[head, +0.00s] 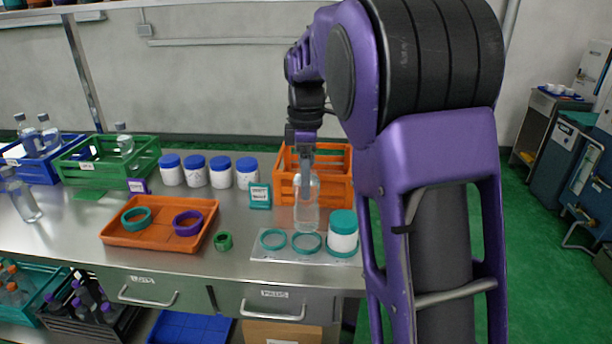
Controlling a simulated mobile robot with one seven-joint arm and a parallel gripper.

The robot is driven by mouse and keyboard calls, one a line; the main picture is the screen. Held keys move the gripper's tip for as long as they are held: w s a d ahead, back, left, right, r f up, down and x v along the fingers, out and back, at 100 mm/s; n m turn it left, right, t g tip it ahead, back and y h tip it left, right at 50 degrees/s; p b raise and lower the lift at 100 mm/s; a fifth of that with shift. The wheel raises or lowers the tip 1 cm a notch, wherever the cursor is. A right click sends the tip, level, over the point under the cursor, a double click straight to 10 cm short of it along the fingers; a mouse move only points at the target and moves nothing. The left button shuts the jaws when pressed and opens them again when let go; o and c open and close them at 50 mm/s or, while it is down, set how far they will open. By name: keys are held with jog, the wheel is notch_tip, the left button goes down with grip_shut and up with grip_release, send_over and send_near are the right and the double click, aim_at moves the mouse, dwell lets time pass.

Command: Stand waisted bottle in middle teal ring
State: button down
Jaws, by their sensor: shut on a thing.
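My gripper (305,160) points down and is shut on the clear waisted bottle (307,215). The bottle is upright, over the back of the pale plate behind the middle teal ring (307,243). Whether its base touches the plate cannot be told. The left teal ring (272,239) is empty. A white jar with a teal lid (343,240) stands at the right teal ring (341,253). The pale plate (290,256) lies at the bench's front edge.
An orange crate (330,160) stands right behind the bottle. Several blue-lidded jars (196,173) and a teal-framed card (260,196) stand behind.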

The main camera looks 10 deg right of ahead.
jog(key=shift+f+b, duration=1.45)
jog(key=shift+f, duration=1.4)
grip_release()
jog(key=shift+r+p, duration=3.95)
jog(key=shift+r, duration=0.55)
